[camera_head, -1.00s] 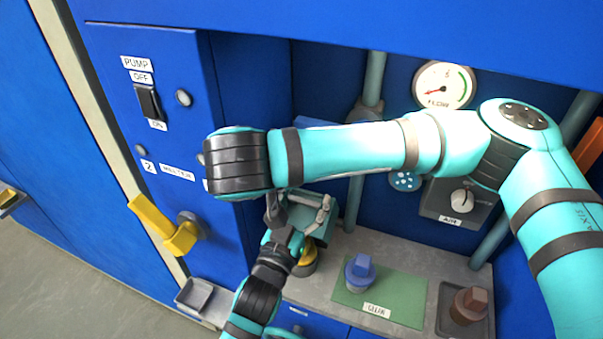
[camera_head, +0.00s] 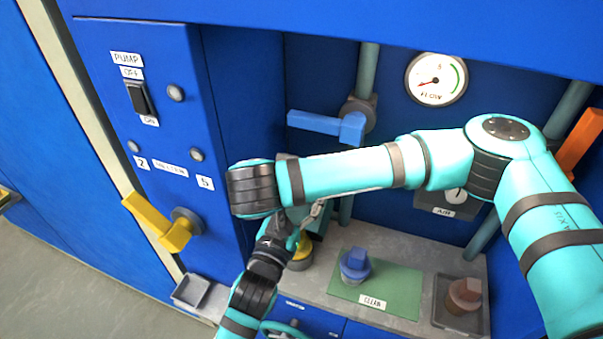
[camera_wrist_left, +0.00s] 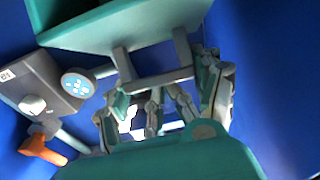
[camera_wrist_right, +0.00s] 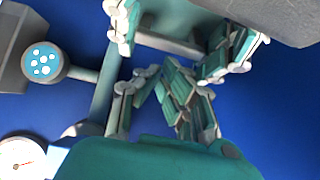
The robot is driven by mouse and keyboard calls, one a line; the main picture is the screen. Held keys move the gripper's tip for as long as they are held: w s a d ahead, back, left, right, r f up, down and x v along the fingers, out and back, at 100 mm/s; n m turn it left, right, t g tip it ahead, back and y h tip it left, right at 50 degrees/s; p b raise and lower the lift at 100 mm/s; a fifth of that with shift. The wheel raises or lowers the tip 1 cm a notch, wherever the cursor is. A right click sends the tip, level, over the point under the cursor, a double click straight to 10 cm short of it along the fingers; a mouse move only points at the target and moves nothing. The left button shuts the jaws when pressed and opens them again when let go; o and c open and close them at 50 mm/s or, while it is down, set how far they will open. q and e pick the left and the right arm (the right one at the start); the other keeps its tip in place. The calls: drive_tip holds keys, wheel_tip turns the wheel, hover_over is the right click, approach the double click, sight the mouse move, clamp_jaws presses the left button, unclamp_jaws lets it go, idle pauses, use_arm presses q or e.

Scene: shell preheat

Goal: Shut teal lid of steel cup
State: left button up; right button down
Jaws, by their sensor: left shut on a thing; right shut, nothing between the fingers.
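A teal piece (camera_wrist_left: 125,28) with a grey U-shaped handle (camera_wrist_left: 155,80) fills the top of the left wrist view; it looks like the teal lid. My left gripper (camera_wrist_left: 168,95) is at that handle, shut on it. My right gripper (camera_wrist_right: 162,78) is shut and empty, just below a grey handle (camera_wrist_right: 168,42) in the right wrist view. A grey body (camera_wrist_right: 275,15) at the top right there may be the steel cup; I cannot tell. The lid's angle is hidden.
A yellow lever (camera_head: 160,225), a pump switch (camera_head: 140,97) and a blue lever (camera_head: 327,124) stick out around my arms. A blue-topped plug (camera_head: 355,262) stands on the green mat (camera_head: 400,290). A brown plug (camera_head: 465,293) stands in a grey tray (camera_head: 440,315).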

use_arm(q)
drive_tip(key=shift+f, duration=0.4)
